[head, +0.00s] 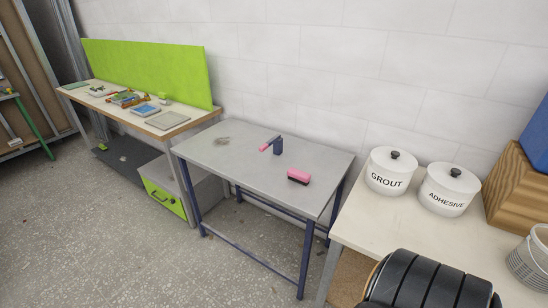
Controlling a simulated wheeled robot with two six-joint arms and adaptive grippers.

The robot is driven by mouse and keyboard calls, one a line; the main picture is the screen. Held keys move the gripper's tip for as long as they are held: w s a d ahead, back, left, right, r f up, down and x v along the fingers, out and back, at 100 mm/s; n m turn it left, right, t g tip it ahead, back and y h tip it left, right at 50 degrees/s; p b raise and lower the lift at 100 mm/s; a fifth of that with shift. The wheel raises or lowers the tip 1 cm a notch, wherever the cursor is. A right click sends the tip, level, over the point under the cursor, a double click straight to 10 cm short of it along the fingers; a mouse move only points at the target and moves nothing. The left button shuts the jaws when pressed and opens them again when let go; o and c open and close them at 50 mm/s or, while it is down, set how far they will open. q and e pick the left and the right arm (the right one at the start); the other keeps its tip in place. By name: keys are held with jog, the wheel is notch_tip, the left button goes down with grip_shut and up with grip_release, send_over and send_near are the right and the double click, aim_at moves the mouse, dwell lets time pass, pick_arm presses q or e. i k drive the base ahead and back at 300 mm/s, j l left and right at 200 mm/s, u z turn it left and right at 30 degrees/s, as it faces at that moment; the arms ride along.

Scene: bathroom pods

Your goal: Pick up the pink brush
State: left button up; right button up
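A pink block-shaped brush (299,175) with a dark lower side lies on the grey metal table (236,166), near its right front part. Farther back on the same table lies a small pink piece (265,147) with a dark bar, beside a dark blue upright block (277,147). Whether that pink piece is also a brush is too small to tell. Neither of my grippers is in the head view.
A light table (400,226) at right holds white GROUT (386,176) and ADHESIVE (446,193) canisters. A black rounded thing (415,281) is in the foreground. A workbench (190,125) with a green panel (150,70) stands left. The floor (130,240) before the grey table is clear.

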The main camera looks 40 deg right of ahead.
aim_at(296, 176)
jog(key=i+z, duration=0.4)
jog(key=i, duration=0.15)
jog(key=i+j+z, duration=0.3)
jog(key=i+z, duration=0.15)
jog(key=i, duration=0.05)
